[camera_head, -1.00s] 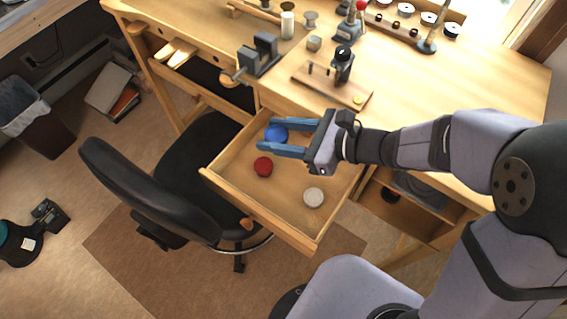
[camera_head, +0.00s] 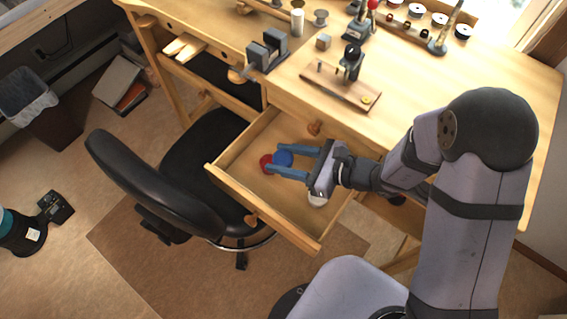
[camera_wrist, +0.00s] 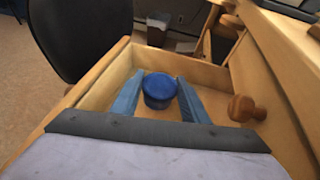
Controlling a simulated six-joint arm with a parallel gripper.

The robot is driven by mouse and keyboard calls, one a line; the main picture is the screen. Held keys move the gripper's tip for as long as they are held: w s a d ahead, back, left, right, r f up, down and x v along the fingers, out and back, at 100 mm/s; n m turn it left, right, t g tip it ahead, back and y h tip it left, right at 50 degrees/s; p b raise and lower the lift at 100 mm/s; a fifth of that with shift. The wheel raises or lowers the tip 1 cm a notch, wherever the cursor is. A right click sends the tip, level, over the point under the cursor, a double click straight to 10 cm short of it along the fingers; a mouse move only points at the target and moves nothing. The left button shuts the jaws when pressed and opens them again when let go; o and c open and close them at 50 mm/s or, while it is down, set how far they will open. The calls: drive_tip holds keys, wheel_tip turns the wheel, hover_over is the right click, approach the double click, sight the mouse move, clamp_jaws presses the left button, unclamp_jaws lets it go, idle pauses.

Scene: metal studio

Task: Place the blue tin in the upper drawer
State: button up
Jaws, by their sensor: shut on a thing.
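The blue tin (camera_head: 282,158) is between the fingertips of my gripper (camera_head: 281,161), which is shut on it. The tin also shows between the two blue fingers in the wrist view (camera_wrist: 159,92). Gripper and tin are inside the outline of an open wooden drawer (camera_head: 285,225); I cannot tell whether the tin touches its floor. Above this drawer is a shut wooden front with a round knob (camera_head: 314,129), which also shows right of the fingers in the wrist view (camera_wrist: 243,108).
A red tin (camera_head: 266,164) lies just left of the blue one in the head view. A white tin (camera_head: 318,200) is in the drawer, partly hidden by my gripper. A black chair (camera_head: 150,185) stands left of the drawer. The bench top (camera_head: 440,90) carries tools and spools.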

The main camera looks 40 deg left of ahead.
drive_tip(key=shift+f, duration=1.7)
drive_tip(key=shift+f+b, duration=0.4)
drive_tip(key=o, duration=1.1)
drive_tip(key=shift+r, duration=0.1)
drive_tip(key=shift+c, duration=0.2)
drive_tip(key=shift+r, duration=0.1)
drive_tip(key=shift+r+p, duration=0.4)
drive_tip(key=shift+p, duration=0.2)
drive_tip(key=b+v, duration=0.1)
drive_tip(key=v, duration=0.6)
drive_tip(key=shift+d, duration=0.25)
